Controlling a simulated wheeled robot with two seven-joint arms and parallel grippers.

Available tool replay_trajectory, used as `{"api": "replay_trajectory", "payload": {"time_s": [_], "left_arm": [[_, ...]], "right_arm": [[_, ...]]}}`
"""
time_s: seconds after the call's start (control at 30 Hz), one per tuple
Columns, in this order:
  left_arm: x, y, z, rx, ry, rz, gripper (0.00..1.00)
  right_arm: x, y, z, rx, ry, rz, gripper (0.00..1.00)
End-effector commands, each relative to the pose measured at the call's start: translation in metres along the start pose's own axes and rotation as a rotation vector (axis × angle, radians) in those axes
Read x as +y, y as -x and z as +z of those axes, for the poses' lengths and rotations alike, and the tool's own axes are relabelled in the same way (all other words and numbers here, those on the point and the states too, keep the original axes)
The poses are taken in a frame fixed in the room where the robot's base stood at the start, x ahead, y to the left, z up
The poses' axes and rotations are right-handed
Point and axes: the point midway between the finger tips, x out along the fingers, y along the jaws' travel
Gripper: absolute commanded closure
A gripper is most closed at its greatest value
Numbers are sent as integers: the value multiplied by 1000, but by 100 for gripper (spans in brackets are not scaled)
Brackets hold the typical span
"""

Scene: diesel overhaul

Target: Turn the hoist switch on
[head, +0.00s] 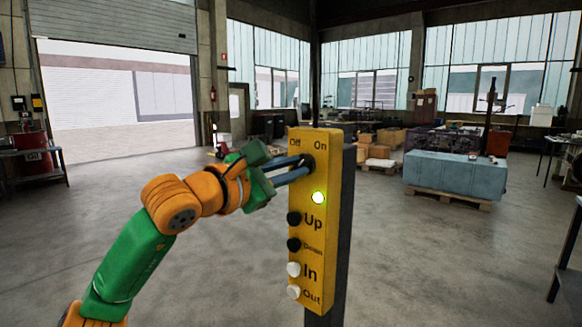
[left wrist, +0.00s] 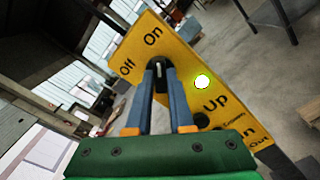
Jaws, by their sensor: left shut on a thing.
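The yellow hoist control box (head: 328,225) stands upright on a dark post, with Off and On labels at its top. A green lamp (head: 318,197) on it is lit; it also glows in the left wrist view (left wrist: 202,81). The black rotary switch (left wrist: 158,76) sits below the Off and On labels; its pale mark seems to point towards On. My left gripper (head: 301,168) reaches in from the left, its two blue-grey fingers shut on the switch from either side. The fingers partly hide the switch. My right gripper is in neither view.
Below the lamp are the black Up button (head: 294,218), the black Down button (head: 293,245) and white In and Out buttons. A blue crate (head: 455,174) on a pallet stands at the back right. The floor around the box is clear.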

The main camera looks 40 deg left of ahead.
Motion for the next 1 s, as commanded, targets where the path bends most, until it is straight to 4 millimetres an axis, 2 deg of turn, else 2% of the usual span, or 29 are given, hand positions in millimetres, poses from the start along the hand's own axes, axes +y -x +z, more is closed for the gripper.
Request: {"api": "replay_trajectory", "payload": {"time_s": [0.6, 0.63, 0.7, 0.73, 1.0], "left_arm": [[1, 0, 1, -2, -35, 3, 100], [1, 0, 1, -2, -34, 3, 72], [1, 0, 1, -2, -34, 3, 53], [1, 0, 0, -1, -34, 3, 50], [0, 1, 0, -1, -34, 2, 50]], "right_arm": [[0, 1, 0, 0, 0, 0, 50], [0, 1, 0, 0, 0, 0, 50], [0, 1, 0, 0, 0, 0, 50], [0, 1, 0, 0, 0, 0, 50], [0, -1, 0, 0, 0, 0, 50]]}}
